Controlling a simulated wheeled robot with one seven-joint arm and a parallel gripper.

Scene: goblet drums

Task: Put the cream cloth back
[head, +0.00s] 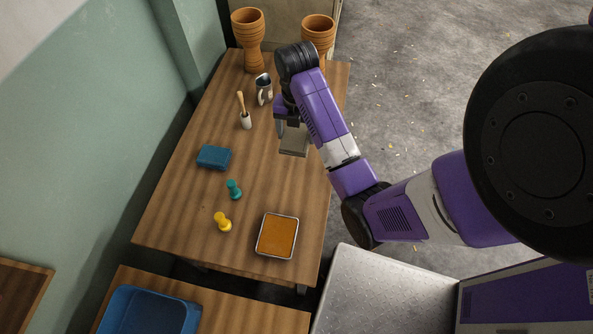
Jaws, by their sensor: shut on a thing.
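The cream cloth (294,143) shows as a small greyish-cream folded block under my gripper. My gripper (287,123) points down over the right side of the wooden table and is shut on the cloth. The fingers are partly hidden by my own wrist. The cloth seems to be above the tabletop, but the height is hard to judge from this view.
Two goblet drums (248,41) stand at the far end, with a metal jug (264,91) and a white pot with a wooden handle (246,121) nearer. A blue block (214,157), teal piece (234,189), yellow piece (222,221) and orange-filled tray (261,252) are nearer on the wooden table (180,220).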

